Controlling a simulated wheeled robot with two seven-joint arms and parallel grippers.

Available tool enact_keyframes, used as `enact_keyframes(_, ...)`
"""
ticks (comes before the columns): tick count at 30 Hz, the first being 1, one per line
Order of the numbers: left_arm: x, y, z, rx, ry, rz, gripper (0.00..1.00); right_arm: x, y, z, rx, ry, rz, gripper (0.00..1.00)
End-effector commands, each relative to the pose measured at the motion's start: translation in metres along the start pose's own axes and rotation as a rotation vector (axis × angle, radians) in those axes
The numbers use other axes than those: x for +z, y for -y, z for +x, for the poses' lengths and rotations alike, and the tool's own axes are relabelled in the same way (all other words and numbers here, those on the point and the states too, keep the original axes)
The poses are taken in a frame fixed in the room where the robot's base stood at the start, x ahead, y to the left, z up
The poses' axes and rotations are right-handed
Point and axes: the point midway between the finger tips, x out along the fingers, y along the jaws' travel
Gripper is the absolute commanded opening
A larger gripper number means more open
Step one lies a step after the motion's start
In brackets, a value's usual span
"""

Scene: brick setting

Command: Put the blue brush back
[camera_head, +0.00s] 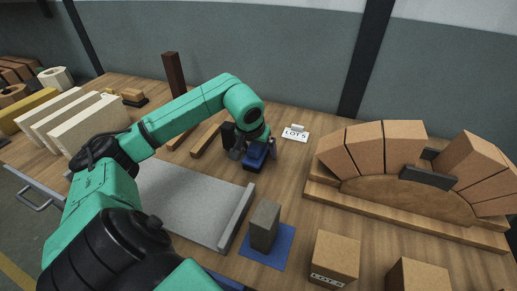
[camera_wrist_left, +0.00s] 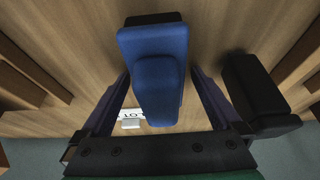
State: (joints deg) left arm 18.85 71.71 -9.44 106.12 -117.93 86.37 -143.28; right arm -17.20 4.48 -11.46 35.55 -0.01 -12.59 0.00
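The blue brush (camera_head: 254,157) is near the middle of the bench, below my left gripper (camera_head: 250,146). In the left wrist view the brush (camera_wrist_left: 158,50) shows its blue back and raised handle between the two fingers of my left gripper (camera_wrist_left: 160,78). The fingers are apart, one on each side of the handle, with a narrow gap visible on both sides. The brush's underside is mostly hidden. My right gripper is not in view.
A dark block (camera_wrist_left: 255,90) stands close beside the left gripper. A LOT 5 card (camera_head: 295,134) lies behind. A grey slab (camera_head: 180,200), a grey block on a blue mat (camera_head: 284,248) and a brick arch (camera_head: 400,150) surround the brush.

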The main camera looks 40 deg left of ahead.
Motion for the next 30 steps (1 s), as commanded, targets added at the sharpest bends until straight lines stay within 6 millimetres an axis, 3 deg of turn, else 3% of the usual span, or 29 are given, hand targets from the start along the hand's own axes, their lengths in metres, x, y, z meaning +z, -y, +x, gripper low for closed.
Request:
enact_keyframes(7,0.000,0.000,-0.001,0.000,0.000,0.000,0.97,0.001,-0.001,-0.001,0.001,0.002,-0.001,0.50)
enact_keyframes(11,-0.002,0.001,-0.011,-0.002,-0.002,0.000,0.97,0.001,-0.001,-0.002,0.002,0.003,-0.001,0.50)
enact_keyframes(22,-0.003,0.000,-0.106,0.000,-0.004,0.001,0.97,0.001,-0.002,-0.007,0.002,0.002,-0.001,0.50)
enact_keyframes(25,-0.002,0.000,-0.119,0.000,-0.001,0.000,0.97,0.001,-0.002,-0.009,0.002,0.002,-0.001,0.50)
enact_keyframes(30,-0.001,0.000,-0.123,-0.001,0.001,0.000,0.97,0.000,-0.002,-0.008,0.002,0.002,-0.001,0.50)
